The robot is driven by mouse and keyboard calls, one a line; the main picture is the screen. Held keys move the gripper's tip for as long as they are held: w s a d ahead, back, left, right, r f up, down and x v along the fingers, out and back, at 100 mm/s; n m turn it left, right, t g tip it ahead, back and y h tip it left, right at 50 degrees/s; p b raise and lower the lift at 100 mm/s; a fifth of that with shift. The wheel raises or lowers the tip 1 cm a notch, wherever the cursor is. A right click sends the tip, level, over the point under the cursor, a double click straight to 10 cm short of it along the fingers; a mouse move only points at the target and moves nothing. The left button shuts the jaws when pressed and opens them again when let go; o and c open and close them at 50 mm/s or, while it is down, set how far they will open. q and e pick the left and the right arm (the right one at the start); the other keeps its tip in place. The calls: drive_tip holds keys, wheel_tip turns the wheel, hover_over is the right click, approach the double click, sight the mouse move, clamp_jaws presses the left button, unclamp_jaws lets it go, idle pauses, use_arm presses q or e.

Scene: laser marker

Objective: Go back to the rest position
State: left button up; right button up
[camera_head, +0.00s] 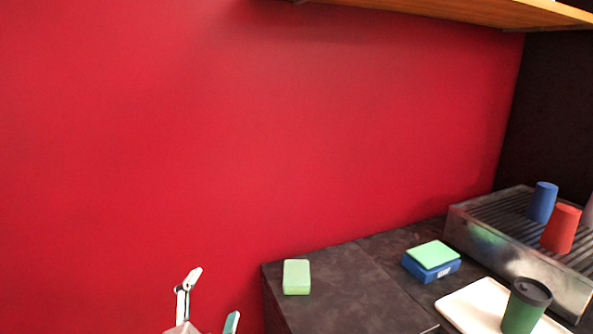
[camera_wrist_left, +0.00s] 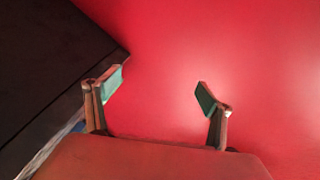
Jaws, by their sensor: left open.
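My left gripper (camera_head: 213,296) is at the bottom of the head view, in front of the red wall and left of the dark counter. Its two fingers are spread apart with nothing between them. In the left wrist view my left gripper (camera_wrist_left: 158,86) also shows open and empty, with green pads on its fingers and the red wall behind. My right gripper is in neither view.
The dark counter (camera_head: 348,302) holds a light green block (camera_head: 296,277) near its left edge, a blue box with a green top (camera_head: 432,254), a white tray (camera_head: 474,304), a green cup (camera_head: 525,308) and a metal rack (camera_head: 510,262) with cups. A wooden shelf (camera_head: 460,10) hangs above.

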use_arm(q)
drive_tip(key=s+a+f+n+g+y, duration=0.5)
drive_tip(key=s+a+f+g, duration=0.5)
drive_tip(key=s+a+f, duration=1.15)
drive_tip(key=d+f+n+t+h, duration=0.1)
drive_tip(key=d+f+h, duration=0.2)
drive_tip(key=d+f, duration=0.3)
drive_tip(key=d+f+n+t+h, duration=0.1)
drive_tip(key=d+f+h, duration=0.3)
drive_tip(key=d, duration=0.8)
wheel_tip(320, 180, down, 2)
drive_tip(key=shift+w+d+f+n+t, duration=0.15)
drive_tip(key=shift+w+f+n+t, duration=0.15)
drive_tip(key=shift+t, duration=0.3)
